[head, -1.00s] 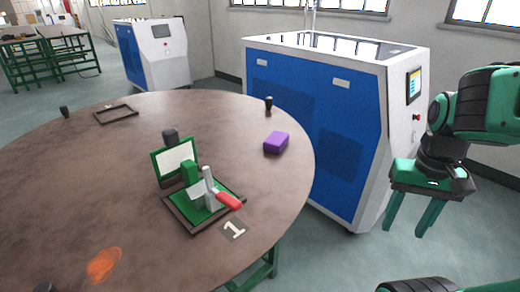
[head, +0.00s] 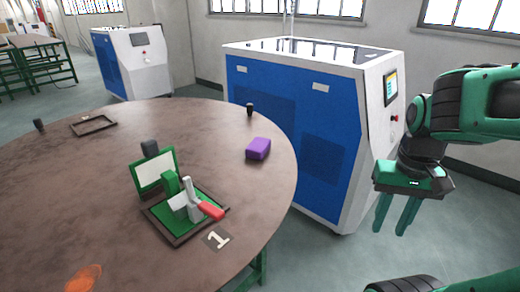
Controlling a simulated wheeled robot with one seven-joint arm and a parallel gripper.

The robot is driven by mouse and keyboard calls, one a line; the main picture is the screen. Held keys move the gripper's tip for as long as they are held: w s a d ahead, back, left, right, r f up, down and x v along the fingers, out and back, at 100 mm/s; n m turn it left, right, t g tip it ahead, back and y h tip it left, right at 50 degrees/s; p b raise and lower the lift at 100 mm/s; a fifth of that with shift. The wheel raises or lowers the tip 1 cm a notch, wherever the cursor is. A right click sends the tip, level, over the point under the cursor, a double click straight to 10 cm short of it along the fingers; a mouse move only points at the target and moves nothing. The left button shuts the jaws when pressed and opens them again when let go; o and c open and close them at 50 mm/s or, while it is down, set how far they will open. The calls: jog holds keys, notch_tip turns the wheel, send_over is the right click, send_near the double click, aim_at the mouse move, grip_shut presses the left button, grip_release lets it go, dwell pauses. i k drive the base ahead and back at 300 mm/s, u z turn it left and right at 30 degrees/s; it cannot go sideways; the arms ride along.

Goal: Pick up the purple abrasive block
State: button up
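The purple abrasive block (head: 258,148) lies on the brown round table (head: 110,215), near its right edge. My gripper (head: 396,214) hangs at the right of the head view, fingers pointing down. It is well to the right of the block and off the table, in front of the blue and white machine. Its two green fingers are apart with nothing between them.
A green fixture with a red-handled clamp (head: 185,200) stands on the table, left of and nearer than the block. A small black post (head: 250,110) stands behind the block. The blue and white machine (head: 310,120) stands close behind the table. An empty dark frame (head: 93,124) lies at the far left.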

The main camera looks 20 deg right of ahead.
aim_at(258, 148)
jog(key=z, duration=1.9)
jog(key=k, duration=1.05)
jog(key=u, duration=1.45)
jog(key=i, duration=1)
jog(key=z, duration=0.05)
